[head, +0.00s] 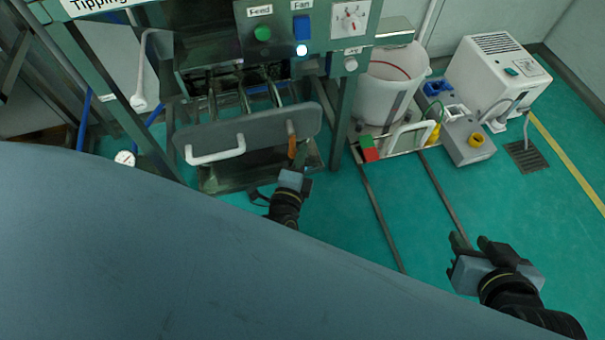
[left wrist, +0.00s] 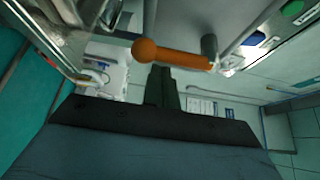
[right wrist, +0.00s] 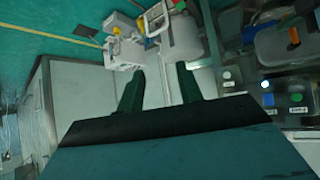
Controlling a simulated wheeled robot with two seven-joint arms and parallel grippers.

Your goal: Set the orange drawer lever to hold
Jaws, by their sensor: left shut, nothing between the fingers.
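The orange drawer lever (head: 292,148) is on the right part of the grey drawer front (head: 240,135) and points downward in the head view. In the left wrist view the lever (left wrist: 175,57) lies across the picture, its round knob to the left and a metal pivot to the right. My left gripper (head: 293,176) is just below the lever. Its fingers (left wrist: 162,75) are shut and empty, close to the lever's shaft; I cannot tell if they touch it. My right gripper (head: 468,246) is open and empty, out over the floor. The lever (right wrist: 294,36) also shows in the right wrist view.
A white handle (head: 215,154) sticks out of the drawer front's left side. A panel above carries a green Feed button (head: 263,33) and a blue Fan switch (head: 302,27). A white bucket (head: 385,90) and a white machine (head: 497,75) stand to the right.

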